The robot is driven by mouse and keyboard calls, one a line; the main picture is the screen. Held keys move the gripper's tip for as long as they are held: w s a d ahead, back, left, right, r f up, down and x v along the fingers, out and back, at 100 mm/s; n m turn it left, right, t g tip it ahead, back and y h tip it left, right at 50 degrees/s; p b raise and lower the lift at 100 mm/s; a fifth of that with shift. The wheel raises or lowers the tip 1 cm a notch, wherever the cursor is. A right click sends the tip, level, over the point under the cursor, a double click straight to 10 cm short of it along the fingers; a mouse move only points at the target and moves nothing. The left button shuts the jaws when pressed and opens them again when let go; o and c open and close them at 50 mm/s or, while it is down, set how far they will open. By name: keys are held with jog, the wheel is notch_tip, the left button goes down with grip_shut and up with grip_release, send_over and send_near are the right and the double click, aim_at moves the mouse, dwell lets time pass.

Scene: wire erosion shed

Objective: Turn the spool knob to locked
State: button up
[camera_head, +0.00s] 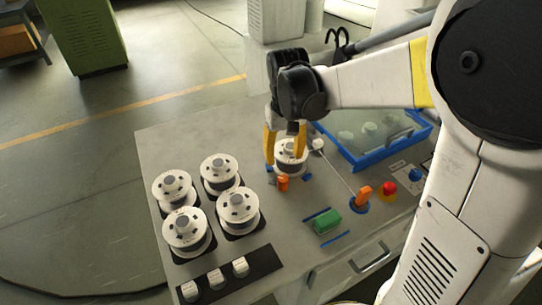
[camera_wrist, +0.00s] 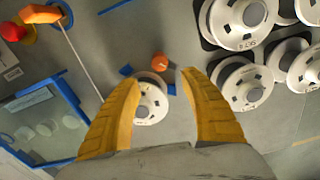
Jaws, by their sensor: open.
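A white spool (camera_head: 291,158) sits alone on the bench near the blue-rimmed tray. A small orange knob (camera_head: 282,183) stands at its near side. In the wrist view the knob (camera_wrist: 160,61) shows just beyond the fingertips, and the spool (camera_wrist: 152,103) lies between the fingers. My gripper (camera_head: 284,157) is open, with its yellow fingers pointing down over the spool. The fingers (camera_wrist: 159,78) are spread with nothing gripped. Blue marks lie beside the knob. I cannot read the knob's setting, and the fingers hide part of the spool.
Several white spools (camera_head: 238,207) stand at the left. A blue-rimmed tray (camera_head: 385,157) is at the back right. A thin wire runs to an orange lever (camera_head: 362,194), near a red button (camera_head: 388,187). A green block (camera_head: 326,222) lies in front. The bench's back left is clear.

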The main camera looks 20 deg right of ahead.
aim_at(283, 178)
notch_tip(283, 178, down, 10)
jog(key=b, duration=0.3)
grip_shut()
